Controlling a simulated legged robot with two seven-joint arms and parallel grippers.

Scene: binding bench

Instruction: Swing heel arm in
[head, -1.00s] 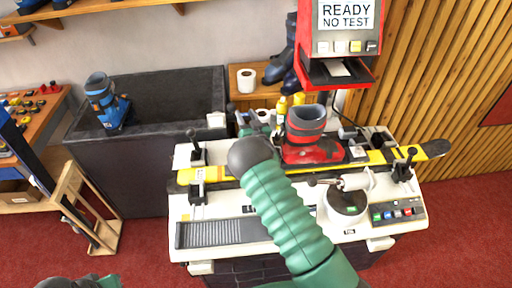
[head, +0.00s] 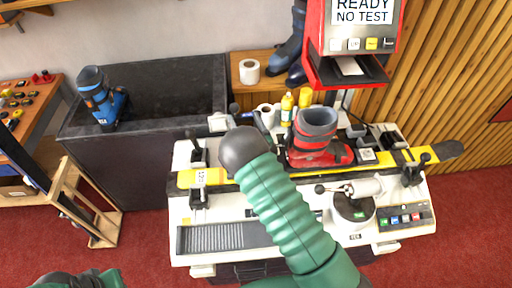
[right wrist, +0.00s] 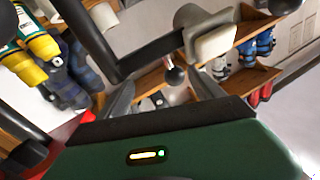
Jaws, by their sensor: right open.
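A red and grey ski boot (head: 318,142) stands on a yellow and black ski (head: 205,178) across the white binding bench (head: 225,258). My right arm reaches over the bench, its dark wrist left of the boot. My right gripper is hidden behind it in the head view. In the right wrist view my right gripper (right wrist: 163,80) is open, with a dark ball knob (right wrist: 174,75) showing between its fingers; contact cannot be told. A black bent bar (right wrist: 145,55) and a pale pad (right wrist: 208,38) lie just beyond, possibly the heel arm. My left gripper is out of view.
A red tester head (head: 352,45) reading "READY NO TEST" stands behind the boot. A dark tub (head: 165,85) with a blue boot (head: 101,98) is at the left. A wooden rack is at the left.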

